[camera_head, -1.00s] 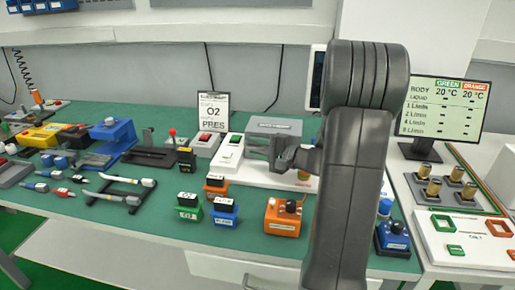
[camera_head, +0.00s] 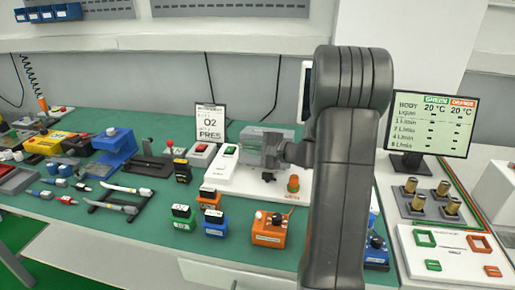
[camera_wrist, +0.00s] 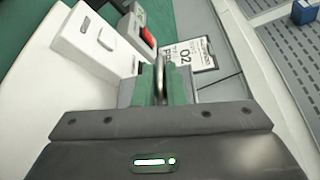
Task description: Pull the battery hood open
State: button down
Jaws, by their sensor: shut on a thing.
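The battery hood (camera_head: 284,130) is a grey, partly see-through cover at the back of the white unit, right of the O2 PRES sign in the head view. My gripper (camera_head: 272,154) is at the hood's front and covers part of it. In the wrist view, a metal handle (camera_wrist: 159,78) stands between the fingers of my gripper (camera_wrist: 159,92), which are shut on it. How far the hood is tilted cannot be told.
The white unit (camera_head: 235,180) carries a green switch and an orange knob (camera_head: 293,184). An orange box (camera_head: 269,230) and small coloured blocks stand in front. The O2 PRES sign (camera_head: 210,122) is close on the left. A monitor (camera_head: 433,122) stands at the right.

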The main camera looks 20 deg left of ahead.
aim_at(255, 133)
jog(key=w+r+m+p, duration=0.1)
jog(key=w+p, duration=0.1)
jog(key=p, duration=0.1)
jog(key=w+a+r+m+g+h+p, duration=0.1)
jog(key=w+r+p, duration=0.1)
jog(key=p, duration=0.1)
jog(key=w+r+m+p, duration=0.1)
jog(key=w+r+p, duration=0.1)
jog(key=shift+a+r+m+g+p, duration=0.25)
jog(key=shift+m+g+p, duration=0.05)
jog(key=shift+m+p, duration=0.1)
jog(key=shift+m+h, duration=0.3)
jog(key=shift+m, duration=0.1)
jog(key=w, duration=0.3)
jog(key=w+a+p, duration=0.1)
jog(key=w, duration=0.1)
jog(key=shift+r, duration=0.4)
jog(key=shift+w+a, duration=0.2)
jog(key=shift+w, duration=0.4)
jog(key=shift+w+a, duration=0.15)
jog(key=shift+w, duration=0.4)
jog(key=c, duration=1.5)
grip_release()
jog(key=shift+r, duration=0.1)
